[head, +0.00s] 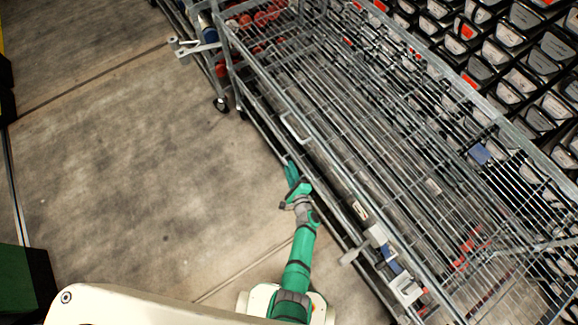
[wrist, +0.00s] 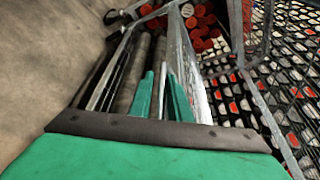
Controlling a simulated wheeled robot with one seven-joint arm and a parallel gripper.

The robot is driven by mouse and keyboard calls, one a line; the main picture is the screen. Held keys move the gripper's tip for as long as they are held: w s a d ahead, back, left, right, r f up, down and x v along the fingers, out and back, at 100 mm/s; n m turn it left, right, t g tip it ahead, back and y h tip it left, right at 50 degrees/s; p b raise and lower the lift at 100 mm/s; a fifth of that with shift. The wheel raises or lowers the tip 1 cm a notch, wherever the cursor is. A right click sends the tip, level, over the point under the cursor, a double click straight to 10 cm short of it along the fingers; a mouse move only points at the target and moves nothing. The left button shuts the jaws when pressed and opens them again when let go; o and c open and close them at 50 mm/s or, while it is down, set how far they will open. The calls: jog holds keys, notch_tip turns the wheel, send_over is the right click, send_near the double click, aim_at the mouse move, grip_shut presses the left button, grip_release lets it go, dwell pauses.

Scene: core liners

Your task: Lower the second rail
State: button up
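A long grey metal rack (head: 345,185) with several parallel rails runs diagonally across the head view. Its near side has a long side rail (head: 262,75) with a pale loop handle (head: 293,128). I cannot tell which rail counts as the second. My green gripper (head: 290,170) is beside the rack's near side, just below the loop handle. In the wrist view, the two green fingers of my gripper (wrist: 160,82) stand apart, with a pale bar (wrist: 163,95) showing between them. Rails (wrist: 128,75) lie to their left. I cannot tell whether the fingers touch the bar.
Stacked dark trays (head: 490,50) fill the area behind the rack. Red-ended cylinders (head: 262,18) lie at its far end, also in the wrist view (wrist: 200,25). A blue and white fitting (head: 388,255) sits on the near rail. Concrete floor (head: 130,160) at left is clear.

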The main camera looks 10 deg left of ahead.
jog(key=v, duration=0.8)
jog(key=shift+s, duration=0.3)
jog(key=shift+d, duration=0.15)
